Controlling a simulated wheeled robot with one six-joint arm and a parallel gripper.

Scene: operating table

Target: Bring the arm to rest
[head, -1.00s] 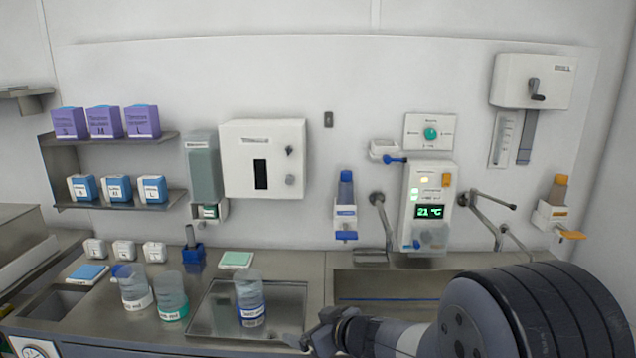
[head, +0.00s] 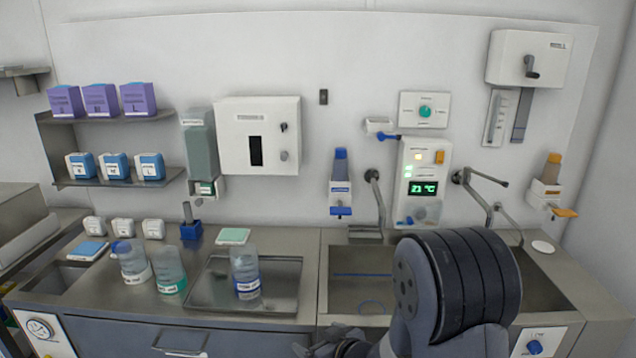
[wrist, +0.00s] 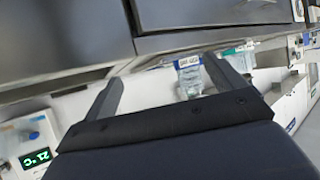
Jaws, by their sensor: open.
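My gripper shows in the wrist view (wrist: 160,85), its two dark fingers spread apart with nothing between them. In the head view my gripper (head: 322,347) is low in the picture, partly cut off by the bottom edge, in front of the counter. My arm's thick dark joint covers part of the sink on the right. Beyond the fingers in the wrist view, a bottle with a blue-and-white label (wrist: 188,75) shows, tilted in the picture.
A steel tray (head: 210,290) holds a blue-labelled jar (head: 245,272). Two more jars (head: 133,262) (head: 170,270) stand to its left. A sink (head: 360,290) lies right of the tray. A wall unit (head: 424,170) reads 21 °C. Drawers (head: 110,335) front the counter.

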